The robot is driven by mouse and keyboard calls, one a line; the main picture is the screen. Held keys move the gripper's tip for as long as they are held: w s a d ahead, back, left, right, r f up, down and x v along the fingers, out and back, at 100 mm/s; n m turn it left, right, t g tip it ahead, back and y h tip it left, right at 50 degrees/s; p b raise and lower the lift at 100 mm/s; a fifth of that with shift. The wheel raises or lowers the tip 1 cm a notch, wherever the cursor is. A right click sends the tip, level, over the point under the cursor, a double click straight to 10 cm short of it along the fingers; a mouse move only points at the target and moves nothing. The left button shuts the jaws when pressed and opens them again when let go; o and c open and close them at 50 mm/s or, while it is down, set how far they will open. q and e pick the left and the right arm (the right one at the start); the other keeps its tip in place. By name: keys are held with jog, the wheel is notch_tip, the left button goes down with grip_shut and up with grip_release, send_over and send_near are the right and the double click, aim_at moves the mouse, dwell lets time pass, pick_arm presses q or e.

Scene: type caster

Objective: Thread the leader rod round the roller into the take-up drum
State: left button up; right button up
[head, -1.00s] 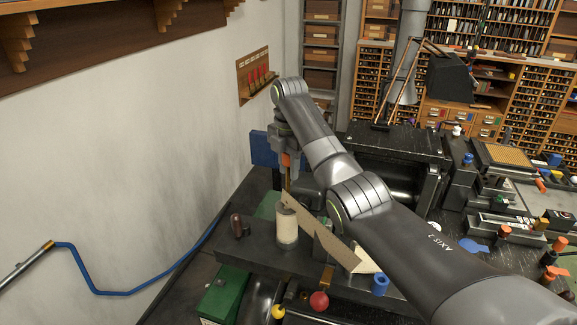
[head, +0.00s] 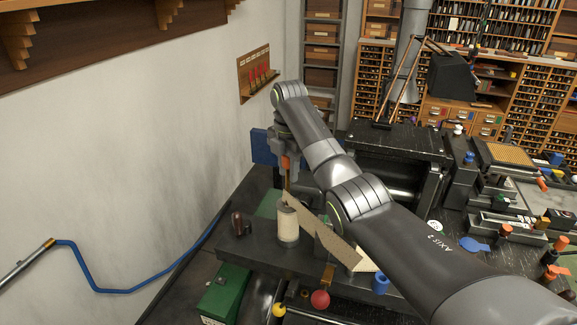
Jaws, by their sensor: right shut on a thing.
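My right gripper (head: 288,178) points down near the wall end of the bench, shut on the upright leader rod (head: 287,192), whose orange part shows between the fingers. A tan strip (head: 318,225) runs from the rod down to the right, passing beside the pale upright roller (head: 288,226). The rod stands just behind the roller in this view. The strip's far end reaches a pale piece (head: 366,262), partly hidden by my arm. I cannot pick out the take-up drum with certainty. My left gripper is not in view.
A dark knob (head: 237,222) stands left of the roller. A red ball (head: 320,299), a yellow ball (head: 279,309) and a blue cylinder (head: 380,284) are at the front. A green box (head: 222,297) sits lower left. The wall is close on the left.

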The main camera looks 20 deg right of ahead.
aim_at(288, 204)
jog(key=shift+f, duration=1.8)
jog(key=shift+f+b, duration=0.7)
jog(key=shift+f, duration=1.75)
jog(key=o, duration=1.1)
jog(key=shift+c, duration=0.2)
notch_tip(288, 204, up, 2)
jog(key=shift+p, duration=0.85)
jog(key=shift+r, duration=2)
